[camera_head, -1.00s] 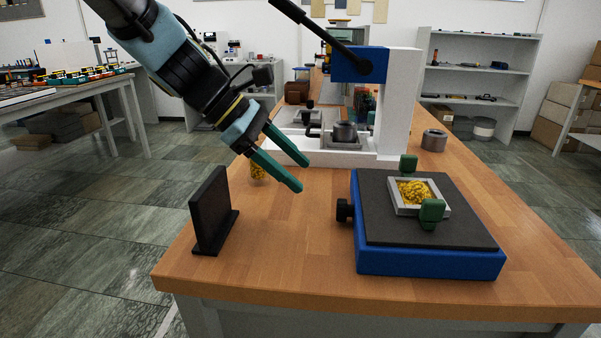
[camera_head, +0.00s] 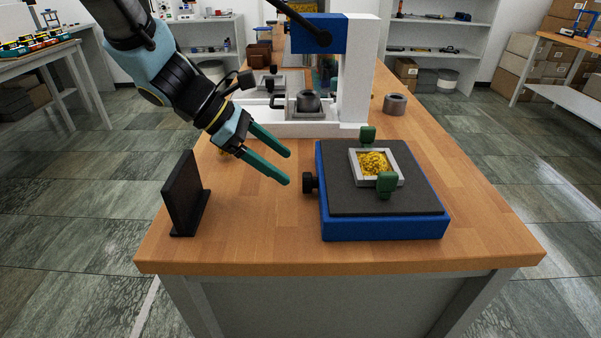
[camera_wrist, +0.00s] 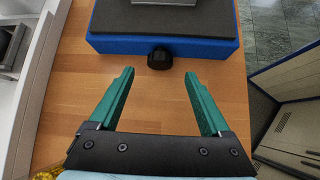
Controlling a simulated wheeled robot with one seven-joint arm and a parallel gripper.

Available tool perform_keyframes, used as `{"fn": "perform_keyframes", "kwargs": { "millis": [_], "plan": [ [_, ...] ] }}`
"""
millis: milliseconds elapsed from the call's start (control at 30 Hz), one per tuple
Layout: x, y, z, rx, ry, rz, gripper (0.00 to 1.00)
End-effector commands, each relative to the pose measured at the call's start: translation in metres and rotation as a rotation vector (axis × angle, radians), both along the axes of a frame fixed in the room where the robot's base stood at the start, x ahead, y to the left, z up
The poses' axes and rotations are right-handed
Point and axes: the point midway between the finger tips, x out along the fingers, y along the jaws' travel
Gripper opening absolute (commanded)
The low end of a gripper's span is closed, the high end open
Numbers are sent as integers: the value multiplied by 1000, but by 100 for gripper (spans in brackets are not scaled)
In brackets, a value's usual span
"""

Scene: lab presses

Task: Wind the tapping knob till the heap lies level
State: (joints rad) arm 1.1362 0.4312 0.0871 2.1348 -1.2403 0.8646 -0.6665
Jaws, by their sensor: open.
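The tapping knob (camera_head: 309,182) is a small black knob on the left side of a blue base with a dark grey top (camera_head: 340,204). In the wrist view the knob (camera_wrist: 160,58) lies ahead, roughly centred between my fingers. A square grey frame (camera_head: 398,162) on the top holds a heap of yellow grains (camera_head: 374,163), uneven on its surface. Two green clamps (camera_head: 387,184) sit at the frame's edges. My gripper (camera_head: 289,168) is open and empty, its teal fingers just left of the knob and apart from it.
A black upright plate on a foot (camera_head: 184,195) stands at the table's left front. A white press with a blue head (camera_head: 357,70) stands behind. A grey metal ring (camera_head: 395,104) lies at the back right. Bare wood (camera_head: 255,215) lies between plate and base.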

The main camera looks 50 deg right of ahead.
Motion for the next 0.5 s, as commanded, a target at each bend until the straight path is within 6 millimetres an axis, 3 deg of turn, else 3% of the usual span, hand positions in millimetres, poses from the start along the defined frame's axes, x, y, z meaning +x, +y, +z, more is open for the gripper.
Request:
{"fn": "perform_keyframes", "kwargs": {
  "millis": [200,500],
  "plan": [
    [-22,-17,-28,4,1,-3,81],
    [-33,-29,-43,0,-1,-2,81]
  ]
}}
